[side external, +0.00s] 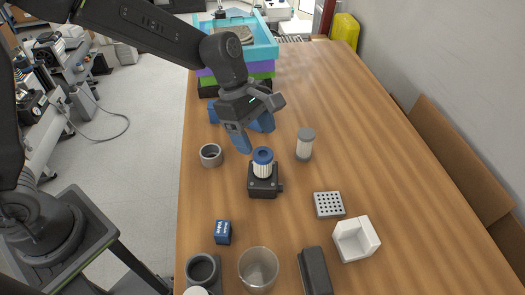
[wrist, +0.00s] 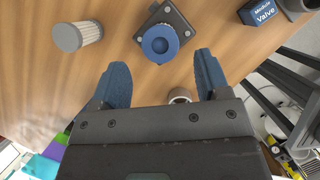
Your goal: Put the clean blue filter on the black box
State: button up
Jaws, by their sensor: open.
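The clean filter with a blue cap and white pleated body (side external: 263,165) stands upright on top of the black box (side external: 265,189), near the middle of the table. The wrist view shows the blue cap (wrist: 160,43) over the box (wrist: 181,24). My gripper (side external: 258,140) is open and empty, its blue fingers just behind and above the filter. In the wrist view my gripper's fingertips (wrist: 161,62) are spread wide, with the filter just beyond them and not between them. Whether the filter is fully seated cannot be told.
A blue valve box (side external: 223,232), a glass cup (side external: 258,268), a perforated plate (side external: 328,204) and a white holder (side external: 355,239) lie nearer the front. The table's right side is clear.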

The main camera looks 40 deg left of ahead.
jog(key=s+a+r+m+t+y, duration=0.2)
jog(key=s+a+r+m, duration=0.5)
jog(key=a+r, duration=0.3)
jog(key=s+a+r+m+t+y, duration=0.1)
jog(key=s+a+m+t+y, duration=0.1)
jog(key=s+a+m, duration=0.4)
jog(key=s+m+t, duration=0.1)
jog(key=s+m, duration=0.4)
jog(key=shift+s+t+y, duration=0.15)
jog(key=shift+t+y, duration=0.15)
